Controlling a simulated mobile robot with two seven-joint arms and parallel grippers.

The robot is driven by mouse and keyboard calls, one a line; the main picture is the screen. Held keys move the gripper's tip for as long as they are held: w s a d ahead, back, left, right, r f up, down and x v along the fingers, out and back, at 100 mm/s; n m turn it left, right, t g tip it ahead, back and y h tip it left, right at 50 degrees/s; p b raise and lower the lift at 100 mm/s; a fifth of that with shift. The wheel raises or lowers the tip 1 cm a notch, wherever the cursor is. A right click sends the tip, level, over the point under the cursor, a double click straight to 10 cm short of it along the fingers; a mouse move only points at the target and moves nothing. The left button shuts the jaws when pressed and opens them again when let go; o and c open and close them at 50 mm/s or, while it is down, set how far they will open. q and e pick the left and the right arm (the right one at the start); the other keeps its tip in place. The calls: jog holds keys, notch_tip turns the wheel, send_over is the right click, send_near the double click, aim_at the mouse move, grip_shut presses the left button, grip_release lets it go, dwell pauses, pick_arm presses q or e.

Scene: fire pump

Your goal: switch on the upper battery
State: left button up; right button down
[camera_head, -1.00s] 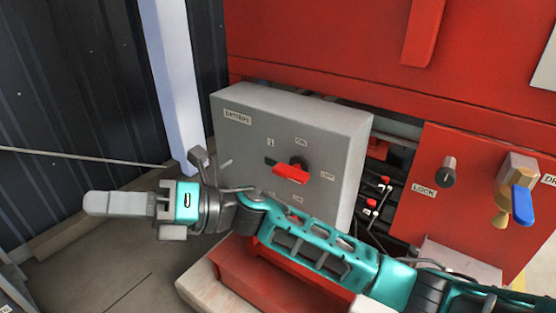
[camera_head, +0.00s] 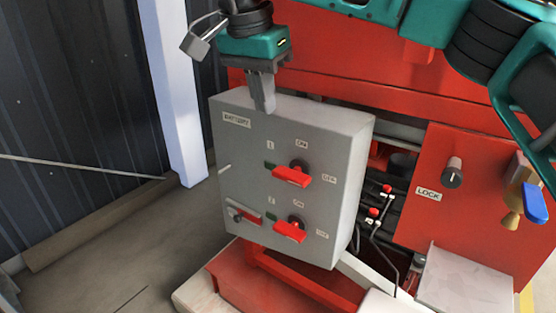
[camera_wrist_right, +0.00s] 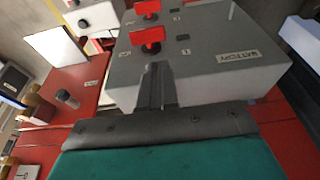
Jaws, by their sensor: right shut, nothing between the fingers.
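The grey battery box (camera_head: 235,160) carries two red rotary switches on its front. The upper battery switch (camera_head: 291,176) has a red handle on a black knob, with "ON" and "OFF" labels around it. The lower battery switch (camera_head: 290,231) sits below it. My right gripper (camera_head: 265,108) points down at the box's top edge, above and left of the upper switch and apart from it. Its fingers are shut and empty. In the right wrist view the fingertips (camera_wrist_right: 155,70) lie in front of the box (camera_wrist_right: 215,70), near a red handle (camera_wrist_right: 147,40). My left gripper is not in view.
A red panel with a "LOCK" knob (camera_head: 453,171) and a blue-handled valve (camera_head: 534,204) stands to the right. Cables and red connectors (camera_head: 373,212) lie between it and the box. A white post (camera_head: 172,90) stands to the left. The space before the switches is clear.

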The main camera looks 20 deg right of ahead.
aim_at(279, 170)
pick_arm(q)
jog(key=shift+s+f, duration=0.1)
pick_arm(e)
jog(key=shift+d+r+h, duration=0.3)
jog(key=shift+d+r, duration=0.05)
jog(key=shift+d, duration=0.05)
jog(key=x, duration=0.9)
jog(key=a+b+x, duration=0.1)
jog(key=x, duration=0.3)
jog(key=shift+s+f, duration=0.2)
jog(key=shift+f, duration=0.3)
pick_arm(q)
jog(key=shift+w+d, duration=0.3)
pick_arm(e)
jog(key=shift+f, duration=0.15)
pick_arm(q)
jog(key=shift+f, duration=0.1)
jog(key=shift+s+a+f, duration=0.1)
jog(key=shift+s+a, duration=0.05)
pick_arm(e)
jog(key=shift+w+a, duration=0.1)
